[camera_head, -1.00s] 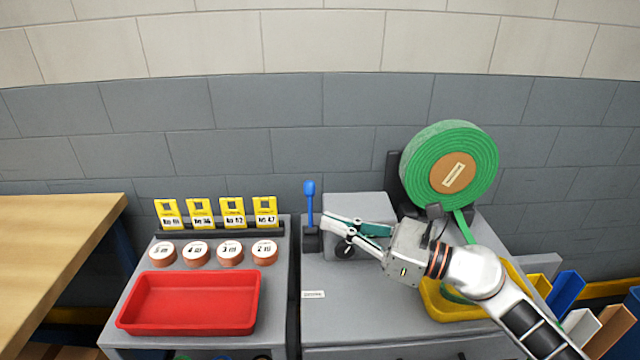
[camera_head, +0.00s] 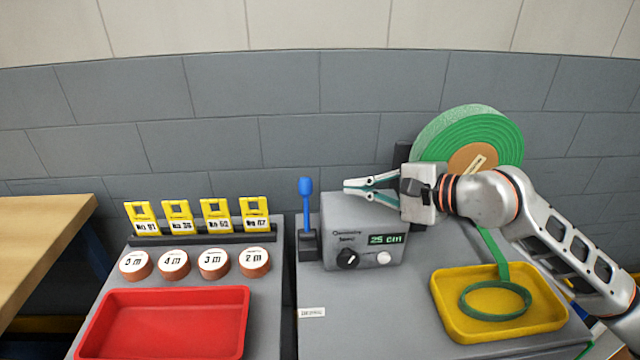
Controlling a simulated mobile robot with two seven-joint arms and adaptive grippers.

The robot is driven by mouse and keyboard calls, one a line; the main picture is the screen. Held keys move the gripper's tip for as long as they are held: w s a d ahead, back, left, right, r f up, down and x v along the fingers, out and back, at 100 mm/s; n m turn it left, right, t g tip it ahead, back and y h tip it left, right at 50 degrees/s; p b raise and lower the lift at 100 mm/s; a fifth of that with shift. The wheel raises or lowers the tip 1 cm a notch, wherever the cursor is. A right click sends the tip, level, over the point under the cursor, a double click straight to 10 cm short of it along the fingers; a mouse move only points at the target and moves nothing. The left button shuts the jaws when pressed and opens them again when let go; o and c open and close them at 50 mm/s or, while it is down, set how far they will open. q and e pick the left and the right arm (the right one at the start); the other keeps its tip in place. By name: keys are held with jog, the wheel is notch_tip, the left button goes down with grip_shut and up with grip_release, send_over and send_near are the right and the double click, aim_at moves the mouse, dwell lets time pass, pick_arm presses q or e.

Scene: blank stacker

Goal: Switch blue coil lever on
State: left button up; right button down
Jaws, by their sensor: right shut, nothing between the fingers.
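The blue lever (camera_head: 306,202) stands upright in a dark base at the left edge of the grey machine table, left of the grey control box (camera_head: 362,232). The box carries a black knob, a pale button and a green display reading 25 cm. My right gripper (camera_head: 346,187) is shut and empty. It points left at the height of the box top, its tips a little to the right of the lever and apart from it in the picture. The depth gap between them is hard to tell. My left gripper is not in view.
A green coil (camera_head: 470,135) stands behind my right arm, its strip running down into a yellow tray (camera_head: 540,318). On the left table are a red tray (camera_head: 165,293), several round weights marked in metres (camera_head: 213,264) and yellow numbered tags (camera_head: 216,215). A wooden table (camera_head: 40,225) is far left.

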aim_at(306, 208)
jog(key=x, duration=1)
jog(key=shift+b, duration=0.4)
jog(key=shift+f, duration=0.1)
